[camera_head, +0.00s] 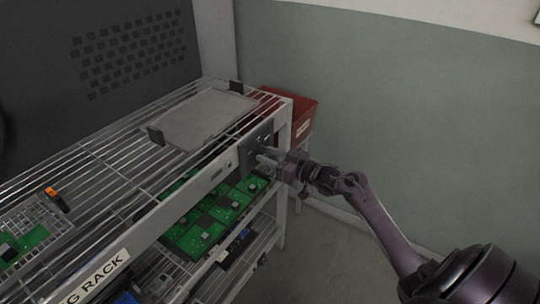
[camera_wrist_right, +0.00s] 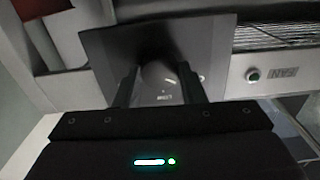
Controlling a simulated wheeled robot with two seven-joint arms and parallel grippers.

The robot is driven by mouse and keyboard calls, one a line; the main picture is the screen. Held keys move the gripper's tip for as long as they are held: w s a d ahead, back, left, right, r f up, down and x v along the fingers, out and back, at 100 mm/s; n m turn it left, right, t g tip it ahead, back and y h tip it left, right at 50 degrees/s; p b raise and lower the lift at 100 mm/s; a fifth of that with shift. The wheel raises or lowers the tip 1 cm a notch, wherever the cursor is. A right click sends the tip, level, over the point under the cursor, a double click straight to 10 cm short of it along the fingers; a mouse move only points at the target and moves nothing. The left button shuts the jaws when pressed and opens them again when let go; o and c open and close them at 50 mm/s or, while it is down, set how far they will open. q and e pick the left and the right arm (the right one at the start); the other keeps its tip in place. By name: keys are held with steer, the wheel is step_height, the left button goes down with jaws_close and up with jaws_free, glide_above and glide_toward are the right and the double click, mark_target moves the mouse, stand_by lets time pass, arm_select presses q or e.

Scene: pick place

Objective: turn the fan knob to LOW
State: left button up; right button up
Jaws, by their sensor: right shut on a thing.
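The fan control panel (camera_head: 262,133) is a dark plate on the front rail of the rack, near its right end. It also shows in the right wrist view (camera_wrist_right: 215,50). My right gripper (camera_head: 268,158) is at the panel, its fingers pointing into it. In the right wrist view the gripper (camera_wrist_right: 158,85) has one finger on each side of the round grey knob (camera_wrist_right: 157,72) and is shut on it. White lettering that looks like LOW shows on the panel beneath the knob in that view. The knob's pointer direction cannot be told. My left gripper is not in view.
A wire rack (camera_head: 110,165) holds a grey flat tray (camera_head: 205,118) on top and green circuit boards (camera_head: 195,232) below. A red bin (camera_head: 303,120) stands behind its right end. Floor right of the rack is clear.

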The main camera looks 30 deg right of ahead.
steer(key=shift+r+m+p, duration=0.15)
steer(key=shift+m+p, duration=0.35)
steer(key=shift+p, duration=0.05)
steer(key=m+p, duration=0.3)
steer(key=shift+r, duration=0.1)
steer(key=m+p, duration=0.3)
steer(key=m, duration=0.1)
steer(key=shift+m, duration=0.3)
steer(key=shift+f+m+p, duration=0.2)
steer(key=shift+m+p, duration=0.7)
steer(key=shift+m, duration=0.5)
steer(key=o, duration=1)
